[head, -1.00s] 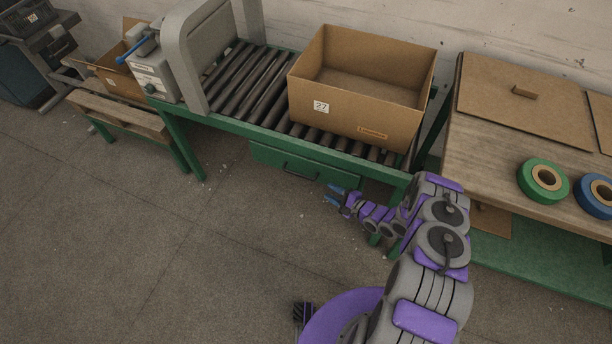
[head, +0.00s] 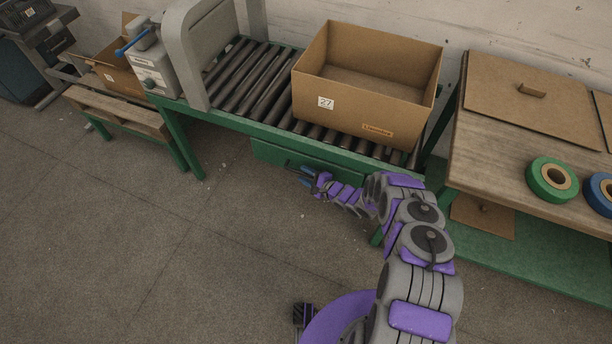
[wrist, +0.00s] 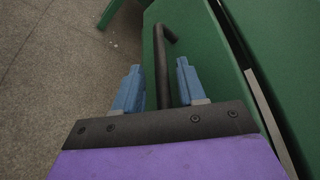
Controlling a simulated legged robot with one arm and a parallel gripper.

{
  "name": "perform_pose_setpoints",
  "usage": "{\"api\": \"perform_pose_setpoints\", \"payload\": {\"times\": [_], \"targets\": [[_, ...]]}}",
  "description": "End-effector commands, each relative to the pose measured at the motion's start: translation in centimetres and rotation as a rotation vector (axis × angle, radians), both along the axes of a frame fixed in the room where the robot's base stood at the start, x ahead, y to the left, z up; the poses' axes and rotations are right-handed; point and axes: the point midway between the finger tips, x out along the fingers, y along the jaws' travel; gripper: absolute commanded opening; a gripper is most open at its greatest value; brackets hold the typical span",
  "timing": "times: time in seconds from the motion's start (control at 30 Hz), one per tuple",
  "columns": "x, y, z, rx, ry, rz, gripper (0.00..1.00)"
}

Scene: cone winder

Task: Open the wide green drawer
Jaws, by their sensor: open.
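The wide green drawer (head: 268,153) sits under the roller conveyor's green frame and looks shut. Its front also fills much of the wrist view (wrist: 200,50). Its dark bar handle (wrist: 161,62) runs between the two blue fingers of my gripper (wrist: 157,88) in the wrist view, with a gap on each side. My gripper (head: 307,176) is open at the drawer front in the head view and covers most of the handle there. I cannot tell how deep the handle lies between the fingers.
An open cardboard box (head: 365,85) stands on the rollers (head: 247,82) above the drawer. A wooden workbench (head: 490,150) with green tape (head: 551,180) and blue tape (head: 600,195) rolls is at the right. The floor in front of the drawer is clear.

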Motion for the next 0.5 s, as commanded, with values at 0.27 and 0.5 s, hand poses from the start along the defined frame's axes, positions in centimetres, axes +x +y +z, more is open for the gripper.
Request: {"api": "perform_pose_setpoints", "payload": {"times": [0.27,0.5], "targets": [[0.03,-0.17,0.04,0.001,0.0,-0.002,0.32],[0.01,-0.07,0.0,-0.001,0.0,-0.001,0.09]]}}
